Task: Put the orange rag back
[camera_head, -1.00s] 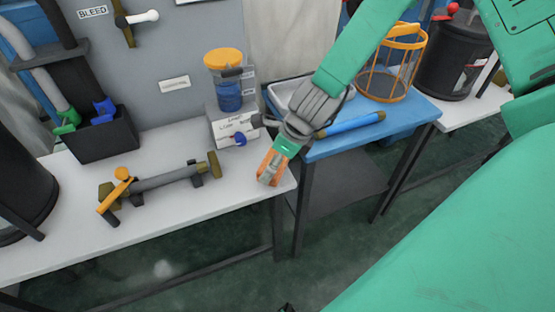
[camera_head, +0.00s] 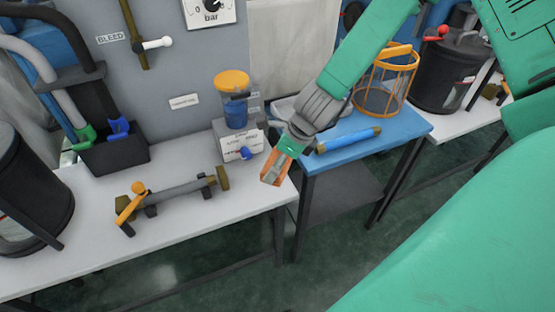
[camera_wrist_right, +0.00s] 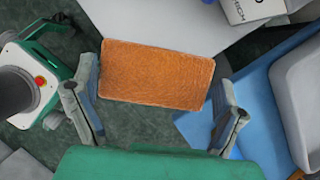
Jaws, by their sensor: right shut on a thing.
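The orange rag (camera_head: 270,168) is a flat rectangular pad. My right gripper (camera_head: 277,160) is shut on it and holds it near the right end of the white bench (camera_head: 230,207). In the right wrist view the rag (camera_wrist_right: 155,76) spans between the two fingers of my right gripper (camera_wrist_right: 157,108), with part of the bench behind it. In the head view the rag is seen nearly edge-on, and I cannot tell its height above the bench. My left gripper is not in view.
A blue table (camera_head: 400,131) right of the bench holds a grey tray (camera_wrist_right: 300,95), a blue cylinder (camera_head: 347,140) and an orange wire basket (camera_head: 384,85). A labelled box with an orange-lidded jar (camera_head: 235,112) stands behind the rag. A grey tube fixture (camera_head: 178,192) lies left.

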